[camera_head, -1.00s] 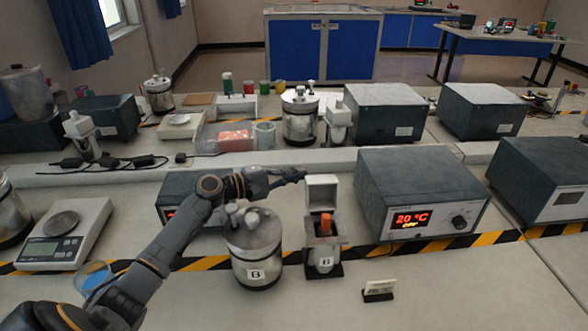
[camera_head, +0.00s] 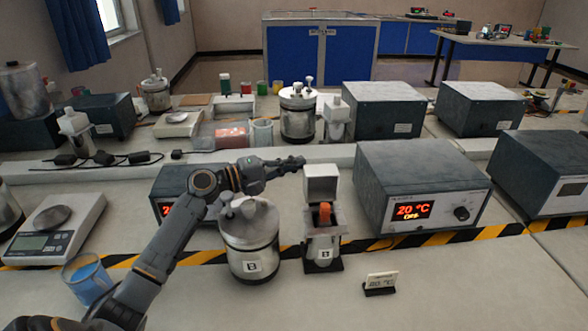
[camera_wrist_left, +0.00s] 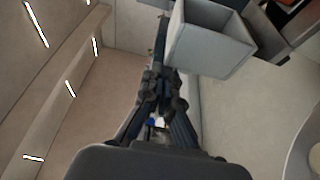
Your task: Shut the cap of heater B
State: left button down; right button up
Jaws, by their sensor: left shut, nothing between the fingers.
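Heater B (camera_head: 323,252) is the small white unit with a "B" label, standing on a dark base right of the metal vessel. Its box-shaped cap (camera_head: 320,184) stands raised, with an orange piece (camera_head: 324,213) showing below it. My left gripper (camera_head: 298,163) is shut and empty, just above and left of the raised cap. In the left wrist view, a grey open-sided box that looks like the cap (camera_wrist_left: 210,42) is beside the shut fingers (camera_wrist_left: 162,60). I cannot tell whether they touch. My right gripper is out of view.
A metal vessel labelled B (camera_head: 250,240) stands just left of the heater, under my left arm. A control box reading 20 °C (camera_head: 420,185) is to the right. A small sign (camera_head: 380,284) stands in front. A beaker of blue liquid (camera_head: 88,280) is at left.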

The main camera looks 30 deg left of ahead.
pick_arm(q)
notch_tip(320, 180, up, 10)
dwell(0.6)
